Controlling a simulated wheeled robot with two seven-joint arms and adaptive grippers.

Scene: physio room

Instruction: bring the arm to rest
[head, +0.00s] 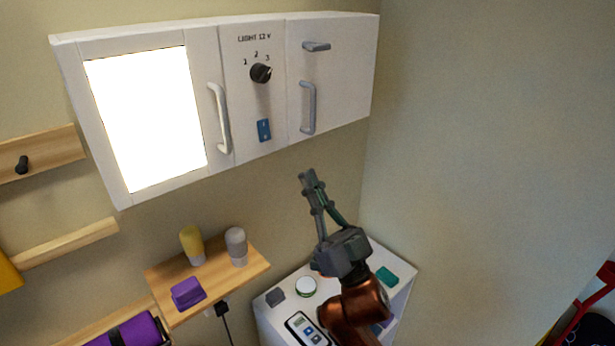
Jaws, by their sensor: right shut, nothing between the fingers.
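My right gripper (309,180) is in the head view, at the end of my copper-coloured arm that comes up from the bottom. Its fingers are shut with nothing between them and point up and slightly left. It is in the air above the white cabinet top, below the white wall cabinet (345,70), and in the picture it is apart from the wall cabinet's lower edge. The arm hides part of the white cabinet top. My left gripper does not show.
The wall cabinet has a lit panel (148,118), a dial (261,73), a blue switch (264,131) and handles. A wooden shelf (245,277) holds a yellow bottle (192,245), a grey bottle (236,246) and a purple block (188,293). Small items stand on the white cabinet (268,318).

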